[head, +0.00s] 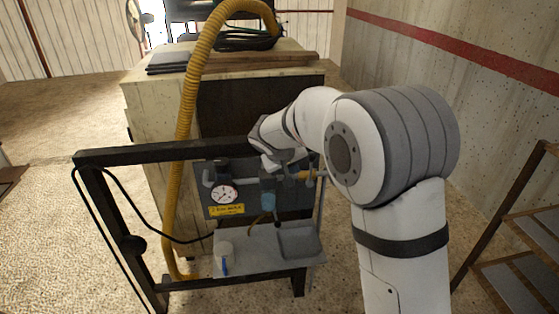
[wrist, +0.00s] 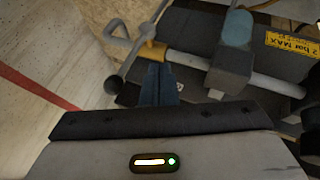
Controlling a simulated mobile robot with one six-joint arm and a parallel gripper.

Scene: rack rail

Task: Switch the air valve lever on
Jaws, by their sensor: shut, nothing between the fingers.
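The air valve shows in the wrist view as an orange-yellow body (wrist: 153,53) on a grey pipe. A thin lever (wrist: 129,65) slants from it down-left to a dark ball knob, across the pipe's line. My gripper (wrist: 161,70) is shut and empty, its dark blue fingers beside the lever and just below the valve body. I cannot tell whether they touch it. In the head view my gripper (head: 283,163) is at the panel, left of the orange valve part (head: 304,175); my wrist partly hides that area and the lever is not clear there.
A grey regulator (wrist: 231,68) with a blue bowl sits beside the valve. A pressure gauge (head: 223,194) and yellow label (head: 227,210) are on the panel. A yellow hose (head: 186,110) hangs left.

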